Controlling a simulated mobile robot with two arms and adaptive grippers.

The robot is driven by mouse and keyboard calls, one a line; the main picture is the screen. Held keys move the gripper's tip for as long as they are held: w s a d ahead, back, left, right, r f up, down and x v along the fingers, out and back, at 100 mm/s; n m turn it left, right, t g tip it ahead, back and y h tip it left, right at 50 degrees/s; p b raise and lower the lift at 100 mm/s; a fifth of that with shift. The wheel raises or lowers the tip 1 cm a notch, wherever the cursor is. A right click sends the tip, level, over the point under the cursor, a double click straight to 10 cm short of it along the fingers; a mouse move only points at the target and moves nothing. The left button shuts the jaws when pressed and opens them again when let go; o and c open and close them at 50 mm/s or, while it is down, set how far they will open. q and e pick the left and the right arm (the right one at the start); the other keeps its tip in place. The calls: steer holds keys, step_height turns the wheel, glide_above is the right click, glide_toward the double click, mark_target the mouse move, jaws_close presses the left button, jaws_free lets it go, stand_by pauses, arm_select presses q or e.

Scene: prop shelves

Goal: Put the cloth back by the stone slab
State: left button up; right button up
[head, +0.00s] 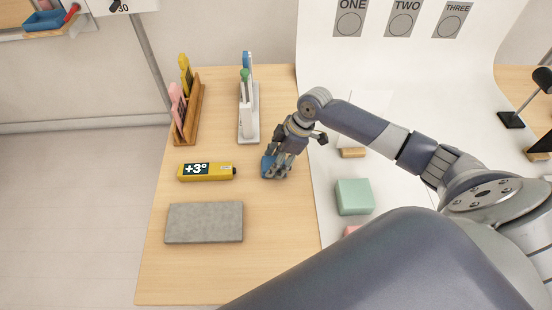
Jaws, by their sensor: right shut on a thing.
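The grey stone slab (204,222) lies flat on the near left part of the wooden table. My right gripper (277,172) points down over the table, right of the yellow level and beyond the slab's right end. It is shut on a small blue thing, which looks like the cloth (266,164). The fingers hide much of the cloth, and I cannot tell whether it touches the table. My left gripper is not in view.
A yellow level marked +3° (206,172) lies beyond the slab. A wooden rack (190,112) and a white holder (249,125) stand farther back. A green block (354,197) sits on the white sheet at right. Bare table surrounds the slab.

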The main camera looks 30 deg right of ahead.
steer(key=shift+f, duration=0.1)
steer(key=o, duration=1)
steer(key=shift+c, duration=0.2)
steer(key=b+v, duration=0.1)
steer(key=v, duration=1.1)
steer(key=shift+a, duration=0.1)
